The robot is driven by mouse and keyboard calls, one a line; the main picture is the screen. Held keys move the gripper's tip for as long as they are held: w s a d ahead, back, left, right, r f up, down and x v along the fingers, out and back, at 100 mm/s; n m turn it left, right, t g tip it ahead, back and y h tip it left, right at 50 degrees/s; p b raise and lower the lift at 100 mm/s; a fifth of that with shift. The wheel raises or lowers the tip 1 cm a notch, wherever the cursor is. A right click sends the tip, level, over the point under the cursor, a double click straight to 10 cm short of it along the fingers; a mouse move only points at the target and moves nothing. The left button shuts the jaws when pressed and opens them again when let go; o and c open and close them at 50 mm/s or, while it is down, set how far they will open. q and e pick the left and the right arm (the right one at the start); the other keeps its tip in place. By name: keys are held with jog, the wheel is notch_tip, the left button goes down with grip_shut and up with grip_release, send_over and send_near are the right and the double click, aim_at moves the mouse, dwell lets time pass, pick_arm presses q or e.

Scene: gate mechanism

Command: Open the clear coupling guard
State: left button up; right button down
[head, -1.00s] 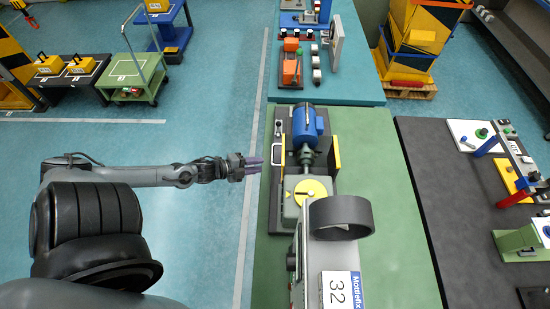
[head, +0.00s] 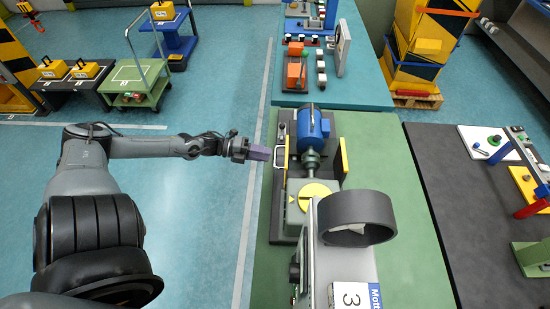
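The coupling unit stands on the green table (head: 405,265). It has a blue motor (head: 309,128), a metal shaft coupling (head: 311,161) and a grey housing with a yellow disc (head: 315,196). The clear guard is hard to make out. A pale handle-like frame (head: 280,148) stands along the unit's left side and a yellow strip (head: 343,156) along its right. My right gripper is out of view.
A tall grey machine with a dark ring (head: 356,217) and a number label (head: 352,295) stands in front of the unit. A teal table (head: 355,91) lies beyond, and a dark table (head: 440,190) at right. Floor left of the green table is clear.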

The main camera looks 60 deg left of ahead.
aim_at(275, 156)
pick_arm(q)
jog(key=shift+b+x, duration=0.45)
jog(key=shift+x, duration=1.85)
jog(key=shift+c, duration=0.3)
grip_shut()
